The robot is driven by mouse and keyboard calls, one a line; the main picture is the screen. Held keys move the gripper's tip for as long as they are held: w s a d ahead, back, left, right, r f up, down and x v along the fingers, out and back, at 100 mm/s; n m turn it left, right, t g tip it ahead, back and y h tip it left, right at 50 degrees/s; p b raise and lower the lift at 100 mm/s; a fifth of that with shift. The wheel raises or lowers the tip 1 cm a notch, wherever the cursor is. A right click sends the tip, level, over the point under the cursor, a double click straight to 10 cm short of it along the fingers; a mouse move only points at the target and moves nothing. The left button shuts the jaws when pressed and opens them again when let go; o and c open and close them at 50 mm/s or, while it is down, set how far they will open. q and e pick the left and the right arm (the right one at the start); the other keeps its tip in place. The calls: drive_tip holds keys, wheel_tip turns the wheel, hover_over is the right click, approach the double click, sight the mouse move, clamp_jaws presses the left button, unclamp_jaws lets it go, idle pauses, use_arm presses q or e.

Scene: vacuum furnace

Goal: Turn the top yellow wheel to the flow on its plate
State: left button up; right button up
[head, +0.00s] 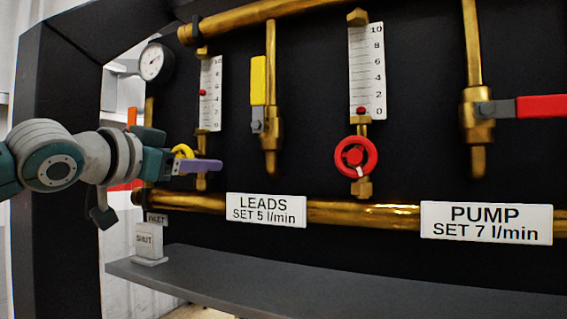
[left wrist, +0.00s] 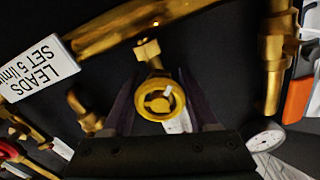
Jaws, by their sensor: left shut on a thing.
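The yellow wheel (head: 183,151) sits below the left flow gauge (head: 209,95), partly hidden by my left gripper (head: 198,164). In the left wrist view the yellow wheel (left wrist: 160,99) lies between the two dark fingers of my left gripper (left wrist: 160,108), with a pale mark on its rim. The gripper is shut on it. The plate (head: 266,209) reads LEADS SET 5 l/min; it also shows in the left wrist view (left wrist: 38,68). The red float (head: 202,92) stands between 4 and 6, about 5. My right gripper is not in view.
A yellow lever (head: 258,80) and a red lever (head: 541,106) stick out nearby. A round dial (head: 154,62) is upper left. A grey ledge (head: 300,289) runs below.

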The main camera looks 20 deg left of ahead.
use_arm(q)
drive_tip(key=o, duration=1.4)
drive_tip(key=shift+c, duration=0.2)
drive_tip(key=s+b, duration=0.6)
drive_tip(key=s, duration=0.4)
drive_tip(key=shift+a+b, duration=0.35)
drive_tip(key=shift+a, duration=0.05)
